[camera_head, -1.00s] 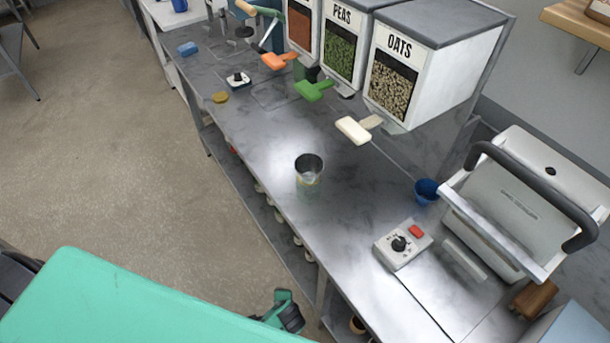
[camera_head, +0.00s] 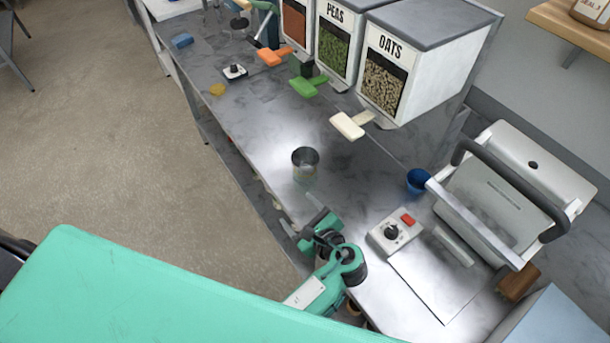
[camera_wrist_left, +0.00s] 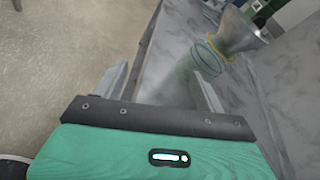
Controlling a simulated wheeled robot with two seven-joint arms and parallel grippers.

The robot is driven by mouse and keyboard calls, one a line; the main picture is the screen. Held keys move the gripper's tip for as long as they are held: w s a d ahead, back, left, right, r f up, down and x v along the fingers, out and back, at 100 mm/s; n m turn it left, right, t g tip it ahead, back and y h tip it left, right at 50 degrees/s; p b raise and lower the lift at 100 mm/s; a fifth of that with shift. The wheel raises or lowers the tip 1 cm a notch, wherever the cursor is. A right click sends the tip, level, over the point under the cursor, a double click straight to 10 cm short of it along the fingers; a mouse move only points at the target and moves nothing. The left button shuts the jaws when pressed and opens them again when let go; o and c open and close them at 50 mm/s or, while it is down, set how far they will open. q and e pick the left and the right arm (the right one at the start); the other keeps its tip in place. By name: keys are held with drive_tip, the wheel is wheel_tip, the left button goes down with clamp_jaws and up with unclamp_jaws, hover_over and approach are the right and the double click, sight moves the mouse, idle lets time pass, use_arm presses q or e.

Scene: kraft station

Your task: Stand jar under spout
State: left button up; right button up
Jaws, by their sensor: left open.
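The clear jar (camera_head: 304,176) stands upright on the steel bench near its front edge, with a grey metal funnel-like piece (camera_head: 306,156) at its top. In the left wrist view the see-through jar (camera_wrist_left: 203,67) and the grey piece with a yellow ring (camera_wrist_left: 238,32) show beyond the fingers. My left gripper (camera_head: 302,216) is open and empty, just in front of the jar and apart from it. Its two fingers (camera_wrist_left: 162,88) are spread in the wrist view. The dispensers for peas (camera_head: 336,45) and oats (camera_head: 384,82) have a green handle (camera_head: 308,87) and a cream handle (camera_head: 347,126) at their spouts. My right gripper is out of view.
A blue cup (camera_head: 418,180), a control box with a red button (camera_head: 391,232) and a white press-like machine with a dark handle (camera_head: 500,200) stand at the right. An orange handle (camera_head: 272,57) sits under another dispenser. The bench between jar and dispensers is clear.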

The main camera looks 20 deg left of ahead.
sight(311, 173)
use_arm(q)
drive_tip(key=w+d+r+m+t, duration=0.1)
drive_tip(key=d, duration=0.1)
drive_tip(key=w+d+r+m+t+y, duration=0.1)
drive_tip(key=d+m, duration=0.1)
drive_tip(key=w+d+r+m+t, duration=0.1)
drive_tip(key=d+r+m, duration=0.1)
drive_tip(key=shift+w+r+t, duration=0.1)
drive_tip(key=shift+t, duration=0.2)
drive_tip(key=shift+w+a+r+y, duration=0.1)
drive_tip(key=shift+w+a+y, duration=0.1)
drive_tip(key=shift+w+y, duration=0.15)
drive_tip(key=b+x, duration=0.2)
drive_tip(key=x, duration=0.5)
drive_tip(key=shift+w+a, duration=0.2)
drive_tip(key=b+x, duration=0.2)
drive_tip(key=x, duration=0.3)
drive_tip(key=shift+a+r, duration=0.1)
drive_tip(key=shift+a, duration=0.1)
drive_tip(key=shift+r, duration=0.1)
drive_tip(key=shift+c, duration=1)
clamp_jaws()
